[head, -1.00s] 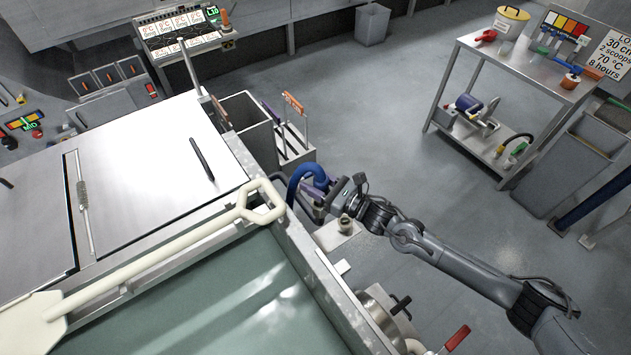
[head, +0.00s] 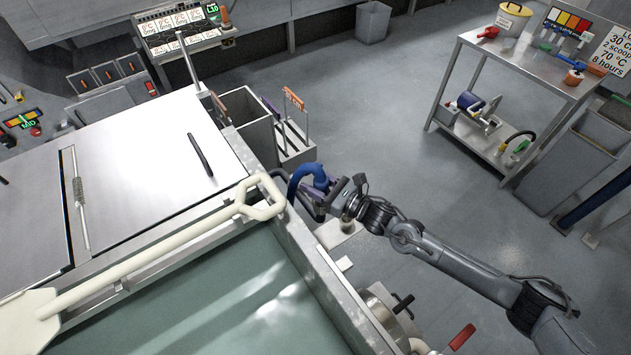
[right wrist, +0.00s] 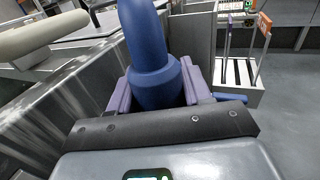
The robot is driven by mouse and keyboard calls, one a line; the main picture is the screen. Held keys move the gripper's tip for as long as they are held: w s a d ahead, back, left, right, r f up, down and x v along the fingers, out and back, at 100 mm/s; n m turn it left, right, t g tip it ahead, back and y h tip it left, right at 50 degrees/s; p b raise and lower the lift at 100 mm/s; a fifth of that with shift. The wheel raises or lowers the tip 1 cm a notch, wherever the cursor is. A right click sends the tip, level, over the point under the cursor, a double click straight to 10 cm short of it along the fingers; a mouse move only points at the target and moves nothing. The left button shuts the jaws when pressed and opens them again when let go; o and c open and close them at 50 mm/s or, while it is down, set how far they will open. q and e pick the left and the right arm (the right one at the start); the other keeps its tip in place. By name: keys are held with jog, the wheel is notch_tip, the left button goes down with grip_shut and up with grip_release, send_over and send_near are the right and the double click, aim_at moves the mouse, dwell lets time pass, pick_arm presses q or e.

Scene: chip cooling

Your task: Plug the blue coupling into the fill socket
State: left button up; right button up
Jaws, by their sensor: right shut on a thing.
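The blue coupling, on a thick blue hose (head: 305,173), is beside the outer wall of the steel vat in the head view. My right gripper (head: 322,193) is shut on it. In the right wrist view the blue coupling (right wrist: 155,82) stands between my two purple fingers, with the hose rising away from it. A small round metal fitting (head: 347,223) on a pale ledge lies just below my right gripper in the head view. I cannot tell for sure whether it is the fill socket. The coupling's mouth is hidden. My left gripper is not in view.
The vat (head: 310,262) holds greenish liquid, with a cream paddle (head: 150,255) lying across its rim. A grey bin (head: 246,118) and a tool rack (head: 296,150) stand behind the hose. A steel cart (head: 480,147) is at the right. Open floor lies between.

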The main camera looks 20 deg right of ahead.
pick_arm(q)
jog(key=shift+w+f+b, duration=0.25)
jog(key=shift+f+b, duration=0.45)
jog(key=shift+b, duration=0.05)
pick_arm(e)
jog(key=shift+w+f, duration=0.1)
jog(key=shift+f, duration=0.8)
jog(key=o, duration=1.3)
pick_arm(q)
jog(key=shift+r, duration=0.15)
pick_arm(e)
jog(key=shift+s, duration=0.2)
